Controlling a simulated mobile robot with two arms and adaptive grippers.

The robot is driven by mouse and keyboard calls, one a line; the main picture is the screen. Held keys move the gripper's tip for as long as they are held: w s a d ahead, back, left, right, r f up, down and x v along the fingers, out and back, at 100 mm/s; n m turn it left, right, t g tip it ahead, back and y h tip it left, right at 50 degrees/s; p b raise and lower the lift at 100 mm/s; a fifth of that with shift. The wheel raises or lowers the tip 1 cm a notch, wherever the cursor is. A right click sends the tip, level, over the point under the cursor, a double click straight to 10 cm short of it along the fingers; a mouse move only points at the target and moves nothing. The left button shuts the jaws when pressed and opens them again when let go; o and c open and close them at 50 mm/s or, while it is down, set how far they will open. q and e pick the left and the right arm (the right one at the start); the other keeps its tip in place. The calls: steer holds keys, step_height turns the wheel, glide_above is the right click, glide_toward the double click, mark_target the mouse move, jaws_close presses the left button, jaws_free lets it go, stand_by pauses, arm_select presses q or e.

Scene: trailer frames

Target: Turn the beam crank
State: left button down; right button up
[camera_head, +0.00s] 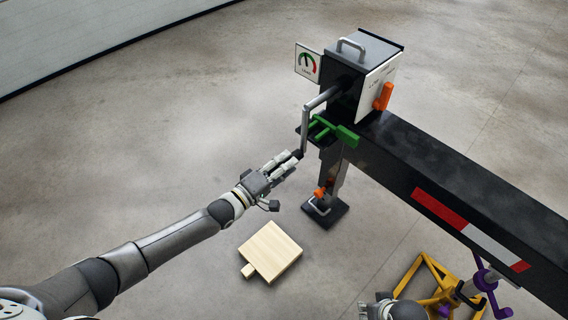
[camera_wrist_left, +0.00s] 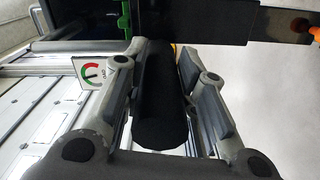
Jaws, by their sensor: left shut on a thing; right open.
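The beam crank (camera_head: 305,125) is a bent grey metal rod coming out of the dark box (camera_head: 366,48) on the end of the black beam (camera_head: 440,165). Its black grip (camera_wrist_left: 160,110) lies between the two fingers of my left gripper (camera_head: 293,159), in the left wrist view. My left gripper is shut on this grip, below and left of the box. My right gripper (camera_head: 388,309) shows only partly at the bottom edge of the head view, away from the crank; it is open.
A gauge plate (camera_head: 308,63) with a coloured dial stands beside the box. Green (camera_head: 347,136) and orange (camera_head: 383,97) levers are close to the crank. A wooden block (camera_head: 272,250) lies on the floor. A yellow stand (camera_head: 436,282) and purple handle (camera_head: 487,281) are lower right.

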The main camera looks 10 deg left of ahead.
arm_select(q)
steer(key=c, duration=1.3)
jaws_free()
steer(key=shift+s+f, duration=0.1)
steer(key=shift+o, duration=0.8)
steer(key=shift+s, duration=0.1)
steer(key=shift+s+a+f, duration=0.2)
steer(key=v, duration=1.1)
steer(key=shift+r, duration=0.3)
steer(key=shift+a, duration=0.15)
